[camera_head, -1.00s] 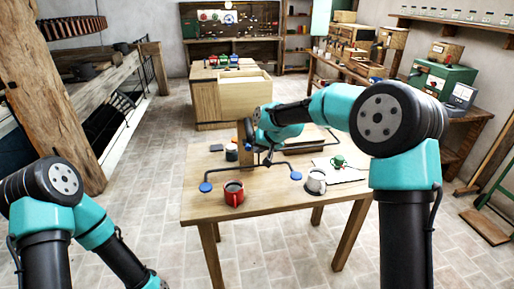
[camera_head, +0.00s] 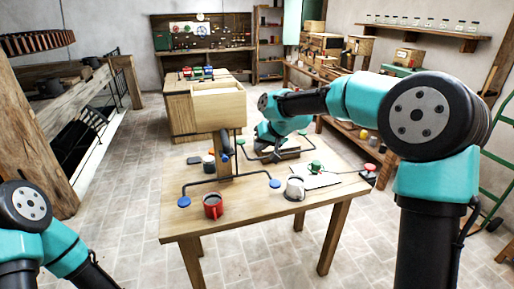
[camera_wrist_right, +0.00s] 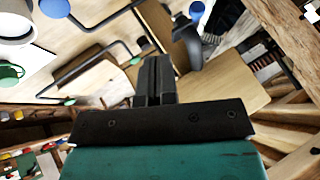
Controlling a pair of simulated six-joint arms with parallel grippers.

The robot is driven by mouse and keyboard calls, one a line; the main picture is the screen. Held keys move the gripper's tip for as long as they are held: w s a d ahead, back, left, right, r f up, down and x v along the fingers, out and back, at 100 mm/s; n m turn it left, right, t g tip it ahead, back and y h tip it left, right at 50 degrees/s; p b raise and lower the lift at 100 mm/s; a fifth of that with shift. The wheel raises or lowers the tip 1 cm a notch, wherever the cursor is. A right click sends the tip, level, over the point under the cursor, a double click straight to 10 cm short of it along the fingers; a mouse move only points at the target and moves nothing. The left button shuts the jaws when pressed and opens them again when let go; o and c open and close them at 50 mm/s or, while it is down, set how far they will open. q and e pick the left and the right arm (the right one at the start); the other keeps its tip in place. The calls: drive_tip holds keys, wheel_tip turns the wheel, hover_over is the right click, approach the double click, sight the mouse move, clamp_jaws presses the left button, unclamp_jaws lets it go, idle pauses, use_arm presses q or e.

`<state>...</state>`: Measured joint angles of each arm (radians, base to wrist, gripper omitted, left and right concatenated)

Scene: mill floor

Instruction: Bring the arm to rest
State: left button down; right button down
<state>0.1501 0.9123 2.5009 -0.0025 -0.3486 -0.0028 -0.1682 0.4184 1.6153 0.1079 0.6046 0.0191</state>
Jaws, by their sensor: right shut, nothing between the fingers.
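My right arm (camera_head: 385,100) reaches in from the right, over the far part of the wooden table. Its gripper (camera_head: 258,152) hangs at the back of the table, partly hidden behind its own wrist. In the right wrist view the dark fingers (camera_wrist_right: 151,65) are together with nothing between them. A wooden post (camera_head: 225,162) with dark bent arms and blue and green knobs stands left of this gripper. My left arm (camera_head: 35,220) shows only at the lower left; its gripper is out of the picture.
The table (camera_head: 250,222) carries a red mug (camera_head: 213,206), a white mug (camera_head: 295,188), a dark cup (camera_head: 208,162) and a green item (camera_head: 314,167) on a white sheet.

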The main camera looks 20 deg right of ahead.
drive_tip(key=s+d+f+g+h, duration=0.1)
drive_tip(key=s+f, duration=0.3)
drive_tip(key=f, duration=0.9)
drive_tip(key=s+d+f+g, duration=0.1)
drive_tip(key=s+f, duration=0.3)
drive_tip(key=f, duration=1)
drive_tip(key=s+f+g, duration=0.1)
drive_tip(key=s+f, duration=0.7)
drive_tip(key=s, duration=0.4)
drive_tip(key=s+f+m+g, duration=0.1)
drive_tip(key=s+f+g, duration=0.1)
drive_tip(key=s+f, duration=0.7)
drive_tip(key=s, duration=0.3)
drive_tip(key=shift+s+f+m+h, duration=0.3)
drive_tip(key=shift+s, duration=0.05)
drive_tip(key=shift+d, duration=0.1)
